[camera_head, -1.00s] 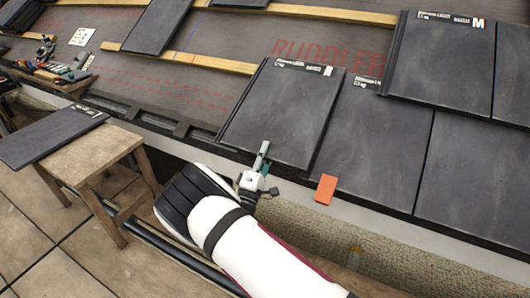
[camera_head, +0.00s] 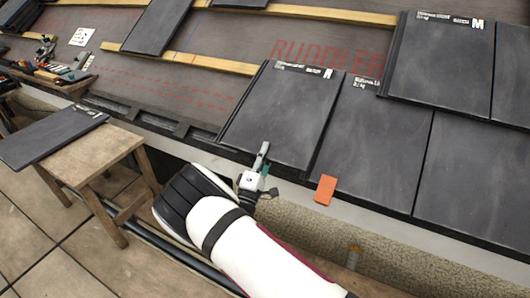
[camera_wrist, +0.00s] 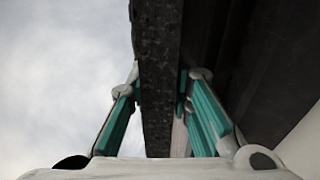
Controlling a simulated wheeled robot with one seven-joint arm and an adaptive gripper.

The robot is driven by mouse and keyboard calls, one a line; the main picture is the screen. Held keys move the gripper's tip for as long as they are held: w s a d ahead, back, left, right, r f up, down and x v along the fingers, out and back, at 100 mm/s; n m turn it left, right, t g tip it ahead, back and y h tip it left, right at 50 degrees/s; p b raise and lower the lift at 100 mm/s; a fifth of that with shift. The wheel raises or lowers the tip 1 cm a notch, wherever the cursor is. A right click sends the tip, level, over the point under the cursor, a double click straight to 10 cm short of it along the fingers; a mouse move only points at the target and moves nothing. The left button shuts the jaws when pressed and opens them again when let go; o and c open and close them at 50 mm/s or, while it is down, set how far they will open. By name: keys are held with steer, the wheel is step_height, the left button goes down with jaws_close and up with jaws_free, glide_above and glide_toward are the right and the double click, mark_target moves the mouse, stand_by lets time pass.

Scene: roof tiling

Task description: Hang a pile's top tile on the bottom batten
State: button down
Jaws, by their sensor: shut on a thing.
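My gripper (camera_head: 262,166) is shut on the lower edge of a dark grey tile (camera_head: 278,115) with a white label strip near its top. The tile lies along the roof slope, left of the laid bottom-row tiles (camera_head: 375,140). Its top edge is at the right visible end of the bottom batten (camera_head: 200,61); whether it hooks over the batten is hidden. Its right edge is close against the neighbouring tile; I cannot tell if they touch. In the wrist view the teal-padded fingers (camera_wrist: 162,110) stand on both sides of the tile's dark edge (camera_wrist: 158,70).
A loose tile (camera_head: 50,137) lies on a wooden stool (camera_head: 92,160) at left. Tools (camera_head: 58,72) lie on the roof's left side. An orange block (camera_head: 325,189) sits at the eave below the tiles. The underlay left of the held tile is bare.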

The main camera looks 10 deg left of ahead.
steer(key=shift+s, duration=0.15)
stand_by(0.7)
steer(key=c, duration=1.4)
jaws_free()
steer(key=shift+o, duration=0.2)
steer(key=shift+f, duration=0.15)
steer(key=v, duration=0.7)
steer(key=shift+s+b, duration=0.25)
steer(key=shift+b, duration=0.05)
steer(key=shift+a, duration=0.15)
steer(key=shift+s+a+r+p, duration=0.15)
steer(key=shift+s+r+p, duration=0.25)
steer(key=shift+r+p, duration=0.3)
steer(key=shift+s+a+r+p, duration=0.1)
steer(key=shift+s+r+p, duration=0.3)
steer(key=shift+r+p, duration=0.25)
steer(key=shift+s+a+r+p, duration=0.15)
steer(key=shift+s+r+p, duration=0.35)
steer(key=shift+r, duration=0.3)
steer(key=shift+w, duration=0.1)
steer(key=shift+r, duration=0.1)
